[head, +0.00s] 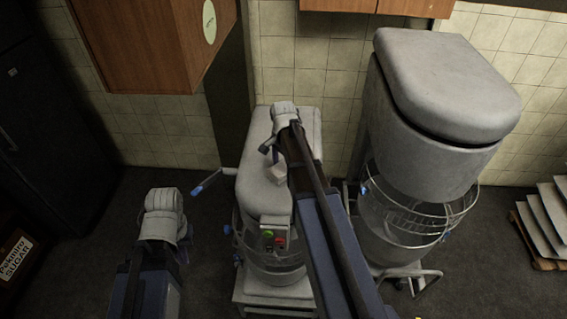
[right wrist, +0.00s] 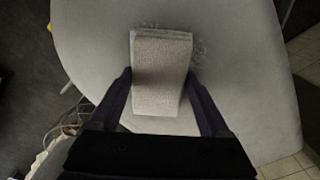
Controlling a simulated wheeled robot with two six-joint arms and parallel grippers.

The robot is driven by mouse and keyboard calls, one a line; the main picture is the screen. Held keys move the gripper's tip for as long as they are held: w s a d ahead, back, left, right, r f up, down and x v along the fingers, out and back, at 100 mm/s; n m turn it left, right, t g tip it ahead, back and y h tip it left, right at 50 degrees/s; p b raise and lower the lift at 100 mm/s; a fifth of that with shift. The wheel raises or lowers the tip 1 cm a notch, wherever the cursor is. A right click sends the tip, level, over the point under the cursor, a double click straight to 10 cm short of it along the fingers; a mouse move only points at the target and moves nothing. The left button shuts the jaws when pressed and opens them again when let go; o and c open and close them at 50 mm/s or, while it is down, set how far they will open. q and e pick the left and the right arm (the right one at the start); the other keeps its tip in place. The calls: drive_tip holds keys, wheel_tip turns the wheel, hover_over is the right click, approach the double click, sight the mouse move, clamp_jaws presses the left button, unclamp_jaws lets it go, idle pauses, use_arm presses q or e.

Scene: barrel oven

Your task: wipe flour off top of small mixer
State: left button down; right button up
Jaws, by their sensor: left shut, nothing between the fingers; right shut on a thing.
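The small mixer (head: 262,190) stands in the middle of the head view, with a rounded pale grey top. My right arm reaches across it, and my right gripper (head: 271,162) is over the top, shut on a pale block-like sponge (head: 278,173). In the right wrist view the sponge (right wrist: 160,75) is between the two dark fingers, over the grey top (right wrist: 245,85). Faint whitish flour specks (right wrist: 201,52) show beside the sponge's upper right edge. I cannot tell whether the sponge touches the top. My left gripper (head: 183,253) is shut and empty, left of the mixer and apart from it.
A larger mixer (head: 445,90) with a wire guard stands close on the right. A lever with a blue handle (head: 207,184) juts left from the small mixer. A wooden cabinet (head: 150,45) hangs at upper left.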

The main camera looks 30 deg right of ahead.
sight(279, 180)
drive_tip(key=shift+s+a+f, duration=0.1)
drive_tip(key=shift+s+a, duration=0.4)
drive_tip(key=shift+s, duration=0.35)
drive_tip(key=shift+s+a, duration=0.5)
drive_tip(key=shift+s, duration=0.35)
drive_tip(key=shift+s+a, duration=0.5)
drive_tip(key=shift+s, duration=0.3)
drive_tip(key=shift+w+a, duration=0.7)
drive_tip(key=shift+a, duration=0.45)
drive_tip(key=shift+w, duration=0.1)
